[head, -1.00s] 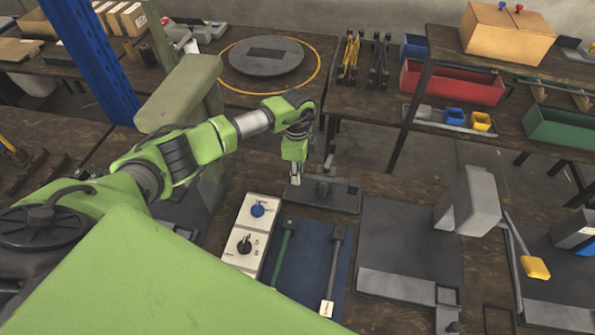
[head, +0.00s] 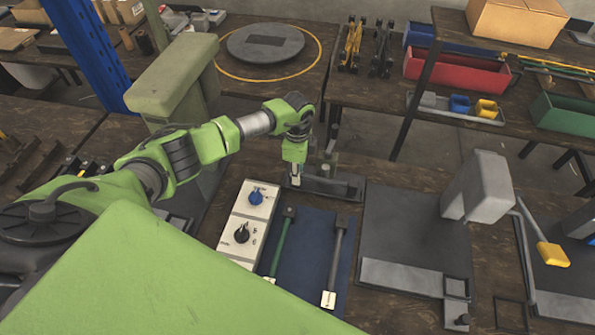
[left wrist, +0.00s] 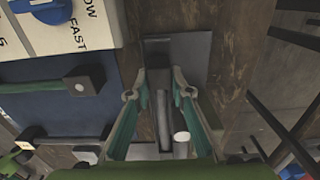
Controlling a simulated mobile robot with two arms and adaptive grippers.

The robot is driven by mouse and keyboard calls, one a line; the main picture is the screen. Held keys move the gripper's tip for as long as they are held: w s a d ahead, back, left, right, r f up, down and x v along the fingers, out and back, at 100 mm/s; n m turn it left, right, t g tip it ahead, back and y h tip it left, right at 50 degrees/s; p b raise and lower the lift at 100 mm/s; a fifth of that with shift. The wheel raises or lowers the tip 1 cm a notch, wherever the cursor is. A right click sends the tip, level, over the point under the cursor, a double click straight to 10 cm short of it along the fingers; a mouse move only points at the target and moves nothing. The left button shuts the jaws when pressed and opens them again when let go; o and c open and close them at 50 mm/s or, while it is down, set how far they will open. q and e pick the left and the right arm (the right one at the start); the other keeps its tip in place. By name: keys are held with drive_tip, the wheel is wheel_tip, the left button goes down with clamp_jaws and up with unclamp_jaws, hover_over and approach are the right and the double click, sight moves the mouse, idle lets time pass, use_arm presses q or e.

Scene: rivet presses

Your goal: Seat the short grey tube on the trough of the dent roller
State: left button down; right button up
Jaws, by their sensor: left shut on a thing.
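My left gripper (head: 295,180) points down over the left end of the dent roller (head: 335,186), a low dark grey base with a small upright post at the back of the bench. It is shut on the short grey tube (head: 296,182), of which only a small pale part shows at the fingertips. In the left wrist view the fingers (left wrist: 164,92) straddle a grey bar-like part above a grey plate (left wrist: 190,50). The fingers and the poor light hide the trough, and I cannot tell whether the tube touches it. My right gripper is not in view.
A white control box (head: 248,222) with blue and black knobs stands close in front. Beside it a blue mat (head: 310,245) carries two handled tools. A grey press with a yellow-ended lever (head: 480,190) stands at the right. A green-grey column (head: 175,80) rises behind my left arm.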

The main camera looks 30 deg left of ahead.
use_arm(q)
drive_tip(key=shift+f+b, duration=0.45)
drive_tip(key=shift+f, duration=0.25)
idle(0.5)
drive_tip(key=c, duration=1.7)
unclamp_jaws()
wheel_tip(320, 180, up, 12)
drive_tip(key=shift+r, duration=0.1)
drive_tip(key=shift+s, duration=0.15)
